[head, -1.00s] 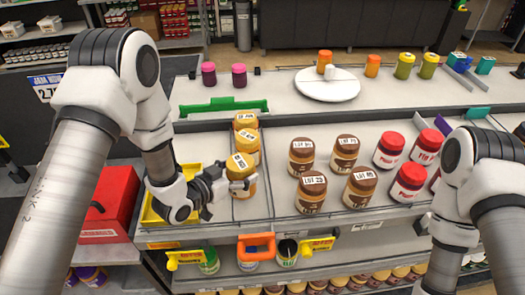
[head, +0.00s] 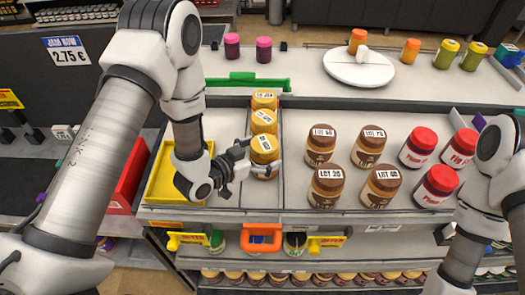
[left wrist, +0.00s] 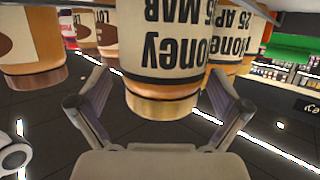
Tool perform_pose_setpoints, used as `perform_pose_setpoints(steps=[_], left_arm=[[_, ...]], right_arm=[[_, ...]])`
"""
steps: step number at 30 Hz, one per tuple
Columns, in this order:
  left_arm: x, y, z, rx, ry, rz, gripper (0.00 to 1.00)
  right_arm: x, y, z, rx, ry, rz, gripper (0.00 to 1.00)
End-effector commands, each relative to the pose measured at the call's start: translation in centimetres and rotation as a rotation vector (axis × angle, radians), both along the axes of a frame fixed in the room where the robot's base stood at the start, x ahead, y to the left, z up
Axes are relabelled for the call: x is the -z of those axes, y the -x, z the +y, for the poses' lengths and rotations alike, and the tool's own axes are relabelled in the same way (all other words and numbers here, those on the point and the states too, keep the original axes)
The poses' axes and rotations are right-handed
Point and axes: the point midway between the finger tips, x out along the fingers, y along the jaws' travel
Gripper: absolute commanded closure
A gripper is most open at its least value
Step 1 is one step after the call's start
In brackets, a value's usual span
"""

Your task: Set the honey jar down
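The honey jar (head: 265,157), with a yellow lid and pale label, is at the front of a row of honey jars in the left lane of the shelf. It looks upright and at about shelf height; I cannot see whether its base touches. My left gripper (head: 262,160) reaches it from the left, with a finger on either side. In the left wrist view, which is upside down, the jar (left wrist: 165,65) fills the gap between the fingers, and they appear closed against its sides.
Two more honey jars (head: 264,121) stand directly behind. A thin divider separates them from brown-lidded jars (head: 327,187) on the right. A yellow tray (head: 164,190) lies to the left, below my left wrist. A green strip (head: 248,81) is behind the row.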

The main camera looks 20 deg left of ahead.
Motion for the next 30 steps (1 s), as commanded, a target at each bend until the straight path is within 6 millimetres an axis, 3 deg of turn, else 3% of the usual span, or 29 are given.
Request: perform_pose_setpoints(steps=[9,16,20,21,24,30], left_arm=[[-0.1,0.6,0.5,-0.003,0.001,0.001,0.0],[-1.4,4.9,3.0,-0.009,0.008,0.002,0.0],[-3.0,7.6,4.5,-0.009,0.009,0.003,0.0],[-3.9,8.1,4.7,-0.005,0.006,0.005,0.0],[-4.1,9.1,5.3,-0.002,0.003,0.005,0.0],[-3.7,10.0,5.7,0.0,0.0,0.0,0.0]], right_arm=[[0.4,0.0,0.0,0.0,0.0,0.0,0.0],[2.4,0.0,0.0,0.0,0.0,0.0,0.0],[1.0,0.0,0.0,0.0,0.0,0.0,0.0],[-0.6,0.0,0.0,0.0,0.0,0.0,0.0],[-2.3,0.0,0.0,0.0,0.0,-0.001,0.0],[-2.8,0.0,0.0,0.0,0.0,0.0,0.0]])
